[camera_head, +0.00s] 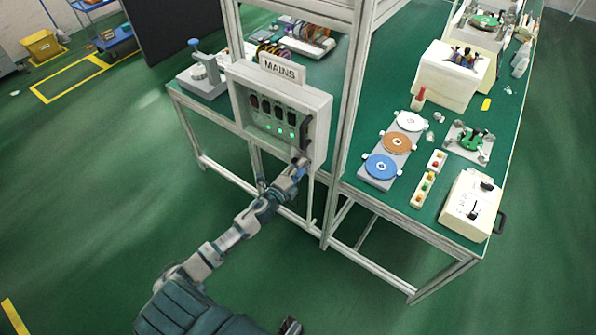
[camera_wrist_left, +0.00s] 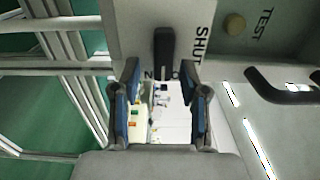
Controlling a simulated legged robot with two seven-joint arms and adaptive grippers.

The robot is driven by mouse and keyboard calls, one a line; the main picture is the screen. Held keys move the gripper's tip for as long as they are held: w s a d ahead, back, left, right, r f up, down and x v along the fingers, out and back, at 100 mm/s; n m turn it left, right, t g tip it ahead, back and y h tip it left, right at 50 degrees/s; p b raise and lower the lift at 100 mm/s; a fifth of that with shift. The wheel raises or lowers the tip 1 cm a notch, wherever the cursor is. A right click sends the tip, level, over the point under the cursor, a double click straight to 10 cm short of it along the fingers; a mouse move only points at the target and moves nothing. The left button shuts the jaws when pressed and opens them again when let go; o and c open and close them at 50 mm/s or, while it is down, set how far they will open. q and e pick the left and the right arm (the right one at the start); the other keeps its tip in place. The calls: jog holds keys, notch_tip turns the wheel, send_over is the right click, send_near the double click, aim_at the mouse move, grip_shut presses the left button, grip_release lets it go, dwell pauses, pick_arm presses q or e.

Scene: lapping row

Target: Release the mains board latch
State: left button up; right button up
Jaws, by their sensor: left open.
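The mains board (camera_head: 317,110) is a pale box on the frame post, with a MAINS sign on top and a dark panel with green lights. A black latch lever (camera_wrist_left: 164,50) shows in the wrist view beside the word SHUT; in the head view a black lever (camera_head: 306,132) is at the board's right edge. My left gripper (camera_head: 302,163) is at the board's lower right corner. In the left wrist view my left gripper (camera_wrist_left: 160,78) is open, and the lever's end lies between its fingertips with gaps either side. Contact cannot be told.
A round button (camera_wrist_left: 234,25) marked TEST and a black curved handle (camera_wrist_left: 280,92) are right of the lever. The green bench (camera_head: 330,181) holds discs, small trays and a white control box (camera_head: 472,205). Frame posts stand close right of the board.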

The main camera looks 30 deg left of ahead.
pick_arm(q)
jog(key=s, duration=1.1)
jog(key=shift+s+a, duration=0.35)
jog(key=shift+a, duration=0.1)
jog(key=shift+f, duration=0.1)
